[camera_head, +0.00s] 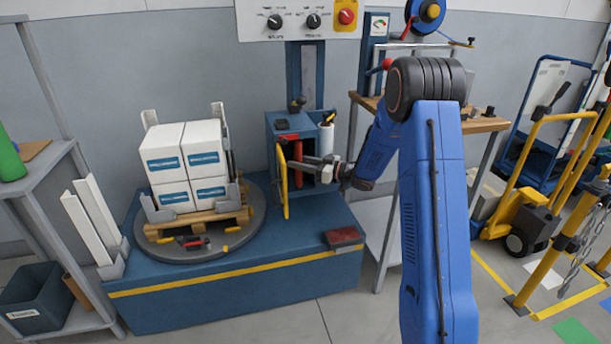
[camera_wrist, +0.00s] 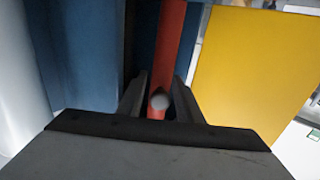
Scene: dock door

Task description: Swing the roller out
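The red roller (camera_head: 298,152) stands upright in the blue carriage (camera_head: 277,124) on the wrapping machine's mast. In the wrist view the red roller (camera_wrist: 170,45) runs up between my fingertips, with a round grey knob (camera_wrist: 160,101) in front of its lower part. My gripper (camera_head: 304,165) reaches into the carriage from the right. Its dark fingers (camera_wrist: 160,92) stand apart on either side of the knob, with a gap visible on the left. The yellow door (camera_head: 283,182) stands open at the carriage's front; it fills the right of the wrist view (camera_wrist: 250,60).
A white film roll (camera_head: 327,139) stands right of the roller, close to my gripper. Boxes (camera_head: 187,160) sit on a wooden pallet (camera_head: 190,222) on the turntable (camera_head: 158,250). A wooden-topped bench (camera_head: 483,124) stands behind my arm.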

